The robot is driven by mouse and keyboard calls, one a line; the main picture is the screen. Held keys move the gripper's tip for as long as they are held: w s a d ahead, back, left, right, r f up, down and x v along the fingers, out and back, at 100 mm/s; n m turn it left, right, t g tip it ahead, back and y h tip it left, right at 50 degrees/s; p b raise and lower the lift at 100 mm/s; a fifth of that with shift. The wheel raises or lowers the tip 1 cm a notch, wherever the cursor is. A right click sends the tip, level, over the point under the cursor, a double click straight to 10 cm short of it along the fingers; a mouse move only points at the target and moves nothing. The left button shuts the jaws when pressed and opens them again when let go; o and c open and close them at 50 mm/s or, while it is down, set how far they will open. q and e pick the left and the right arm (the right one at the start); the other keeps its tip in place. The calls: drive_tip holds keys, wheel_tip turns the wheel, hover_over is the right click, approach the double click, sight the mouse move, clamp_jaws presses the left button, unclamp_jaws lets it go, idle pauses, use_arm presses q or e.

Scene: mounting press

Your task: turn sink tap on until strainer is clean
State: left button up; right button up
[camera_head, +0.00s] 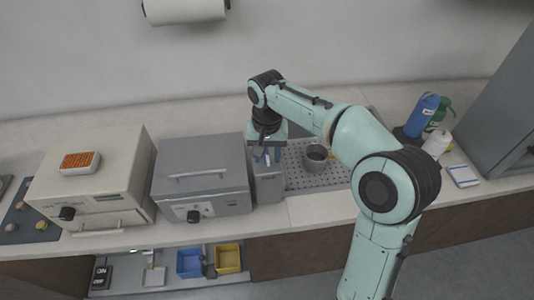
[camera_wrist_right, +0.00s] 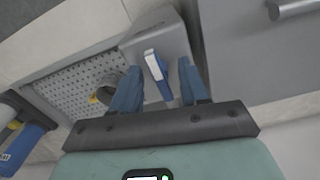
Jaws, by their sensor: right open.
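A grey block (camera_head: 268,185) stands at the left end of the sink (camera_head: 300,180), which has a perforated grey floor. On the block, a blue lever with a white face (camera_wrist_right: 154,66) looks like the tap handle. A round metal strainer cup (camera_head: 317,153) with a dark inside sits in the sink; it also shows partly in the wrist view (camera_wrist_right: 107,90). My right gripper (camera_head: 267,158) is over the block, pointing down. In the wrist view its open blue fingers (camera_wrist_right: 158,68) stand on either side of the lever. No water stream is visible. My left gripper is out of view.
A grey oven-like box (camera_head: 202,178) stands close left of the block. Beyond it is a beige machine (camera_head: 100,170) with an orange-filled tray on top. A blue bottle (camera_head: 422,115), a green bottle and a white bottle (camera_head: 437,143) stand right of the sink.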

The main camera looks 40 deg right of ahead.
clamp_jaws()
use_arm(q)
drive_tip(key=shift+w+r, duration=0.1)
use_arm(e)
drive_tip(key=shift+m, duration=0.3)
drive_tip(key=m, duration=0.3)
drive_tip(key=shift+p, duration=0.35)
drive_tip(key=m, duration=0.5)
drive_tip(key=shift+w, duration=0.1)
drive_tip(key=m, duration=0.4)
drive_tip(key=shift+p, duration=0.35)
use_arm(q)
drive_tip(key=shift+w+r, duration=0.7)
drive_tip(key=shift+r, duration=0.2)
use_arm(e)
drive_tip(key=shift+m, duration=2.5)
